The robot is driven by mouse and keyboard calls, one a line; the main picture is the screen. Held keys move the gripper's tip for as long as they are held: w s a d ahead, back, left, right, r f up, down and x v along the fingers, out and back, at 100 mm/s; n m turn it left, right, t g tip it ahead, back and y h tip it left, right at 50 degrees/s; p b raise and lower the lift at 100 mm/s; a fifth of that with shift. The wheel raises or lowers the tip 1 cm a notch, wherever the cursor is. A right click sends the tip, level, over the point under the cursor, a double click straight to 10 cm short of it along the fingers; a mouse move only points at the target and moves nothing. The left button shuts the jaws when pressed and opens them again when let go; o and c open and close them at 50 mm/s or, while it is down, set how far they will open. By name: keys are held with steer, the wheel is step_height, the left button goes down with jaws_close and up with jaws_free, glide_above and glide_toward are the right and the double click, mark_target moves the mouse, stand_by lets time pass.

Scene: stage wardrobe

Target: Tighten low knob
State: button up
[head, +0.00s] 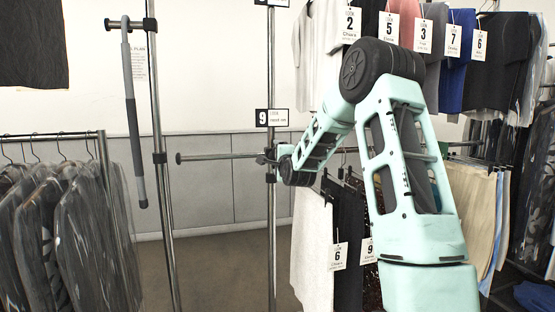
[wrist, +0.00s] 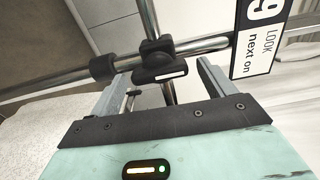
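In the wrist view a black clamp knob (wrist: 160,74) with a white stripe sits where a horizontal chrome rail crosses an upright pole. My gripper (wrist: 163,70) is open, with one finger to each side of the knob and visible gaps between. I cannot tell how deep the fingers reach past it. In the head view the clamp (head: 268,157) shows on the upright pole (head: 271,82) at the rail's height, at the end of my arm. My fingers are mostly hidden there. I cannot see how tight the knob is.
The horizontal rail (head: 217,156) runs left from the clamp. A tag marked 9 (head: 271,117) hangs just above it. Tagged garments (head: 312,240) hang close right and below. Another pole (head: 159,157) with a grey hanging bar (head: 132,110) and bagged clothes (head: 75,240) stand left.

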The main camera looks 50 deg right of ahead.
steer(key=b+v, duration=0.1)
steer(key=v, duration=1.6)
steer(key=shift+s, duration=0.25)
